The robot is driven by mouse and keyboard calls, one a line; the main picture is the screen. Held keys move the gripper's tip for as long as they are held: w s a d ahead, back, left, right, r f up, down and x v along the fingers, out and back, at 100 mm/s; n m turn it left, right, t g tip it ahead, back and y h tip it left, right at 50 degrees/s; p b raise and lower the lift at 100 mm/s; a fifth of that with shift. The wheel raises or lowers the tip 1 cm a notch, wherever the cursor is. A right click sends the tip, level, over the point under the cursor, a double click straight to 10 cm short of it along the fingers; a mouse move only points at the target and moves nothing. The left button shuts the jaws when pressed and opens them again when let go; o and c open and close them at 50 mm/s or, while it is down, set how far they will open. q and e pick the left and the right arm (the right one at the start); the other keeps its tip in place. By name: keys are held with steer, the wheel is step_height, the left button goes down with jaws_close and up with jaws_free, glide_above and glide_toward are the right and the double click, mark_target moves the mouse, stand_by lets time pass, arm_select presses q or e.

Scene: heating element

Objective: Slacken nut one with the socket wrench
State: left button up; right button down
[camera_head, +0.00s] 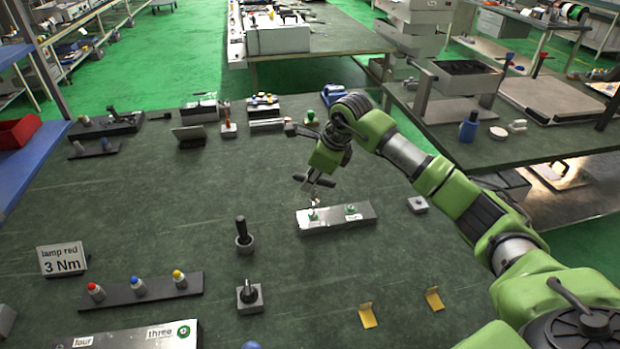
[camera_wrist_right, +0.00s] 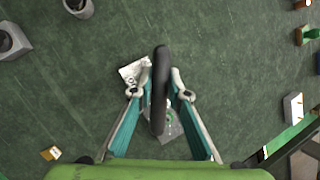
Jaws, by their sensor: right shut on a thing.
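My right gripper (camera_head: 316,182) is above the left part of a light metal plate (camera_head: 334,222) on the table. It is shut on the socket wrench, whose dark handle (camera_wrist_right: 160,70) shows between the fingers in the right wrist view. In the head view the wrench's lower end is close above the left green-marked nut (camera_head: 313,215); I cannot tell whether it touches. A second green-marked nut (camera_head: 351,210) sits to the right on the plate. The plate (camera_wrist_right: 133,72) is partly hidden by the wrench and fingers in the wrist view. My left gripper is out of view.
A dark upright tool in a holder (camera_head: 244,236) and a grey block with a post (camera_head: 249,296) stand left of the plate. A small grey block (camera_head: 418,204) lies to its right. Yellow brackets (camera_head: 367,315) lie in front. A lamp strip (camera_head: 140,291) is at front left.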

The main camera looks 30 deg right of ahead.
steer(key=shift+f+b, duration=0.45)
steer(key=shift+f, duration=0.45)
steer(key=shift+w+m+h, duration=0.1)
steer(key=shift+m+h, duration=0.4)
steer(key=shift+m, duration=0.6)
steer(key=shift+d+m+h, duration=0.1)
steer(key=shift+m+h, duration=0.3)
steer(key=shift+m, duration=0.6)
steer(key=shift+m+h, duration=0.3)
steer(key=shift+m, duration=0.4)
steer(key=m, duration=0.1)
steer(key=m+h, duration=0.1)
steer(key=shift+w+d+m, duration=0.1)
steer(key=shift+d+m, duration=0.1)
steer(key=shift+m, duration=0.1)
steer(key=m+h, duration=0.1)
steer(key=m, duration=0.2)
steer(key=shift+d+m+g, duration=0.1)
steer(key=shift+m+g, duration=0.2)
steer(key=shift+d+h, duration=0.1)
steer(key=shift+h, duration=0.2)
